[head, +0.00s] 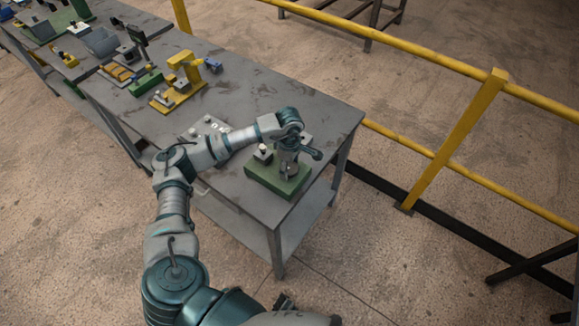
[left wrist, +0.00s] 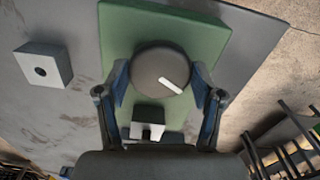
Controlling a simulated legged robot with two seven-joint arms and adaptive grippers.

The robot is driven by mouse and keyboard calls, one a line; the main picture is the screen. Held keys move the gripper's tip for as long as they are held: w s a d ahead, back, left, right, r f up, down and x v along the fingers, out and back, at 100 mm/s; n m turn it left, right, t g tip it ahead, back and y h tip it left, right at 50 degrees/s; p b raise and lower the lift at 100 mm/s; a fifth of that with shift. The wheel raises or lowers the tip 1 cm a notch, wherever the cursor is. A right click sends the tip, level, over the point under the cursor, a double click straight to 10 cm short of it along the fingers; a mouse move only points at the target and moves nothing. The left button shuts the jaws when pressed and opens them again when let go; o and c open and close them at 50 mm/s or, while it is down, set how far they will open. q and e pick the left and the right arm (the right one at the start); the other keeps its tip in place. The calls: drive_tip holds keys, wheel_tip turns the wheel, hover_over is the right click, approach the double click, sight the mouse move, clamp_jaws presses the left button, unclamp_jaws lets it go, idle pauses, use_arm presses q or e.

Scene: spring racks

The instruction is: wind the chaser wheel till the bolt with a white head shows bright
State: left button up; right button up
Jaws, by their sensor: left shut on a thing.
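The chaser wheel, a dark round knob with a white bar mark (left wrist: 161,72), stands over a green base (left wrist: 118,30) in the left wrist view. My left gripper (left wrist: 160,88) has one blue finger on each side of the wheel and is shut on it. The white mark slants down to the right. A small dark and white block (left wrist: 148,122) sits on the green base below the wheel. In the head view the green base (head: 268,184) is at the table's near right end, with my left gripper (head: 289,158) over it. I cannot make out the white-headed bolt or its brightness.
A pale block with a dark hole (left wrist: 42,66) is left of the base. In the head view a yellow fixture (head: 180,92) and other racks stand farther along the grey table (head: 318,108). A yellow rail (head: 440,160) runs beyond the table.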

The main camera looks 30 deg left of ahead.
use_arm(q)
drive_tip(key=shift+w+r, duration=0.15)
drive_tip(key=o, duration=1.1)
drive_tip(key=shift+o, duration=0.2)
wheel_tip(320, 180, up, 12)
drive_tip(key=shift+f, duration=0.2)
drive_tip(key=shift+a, duration=0.15)
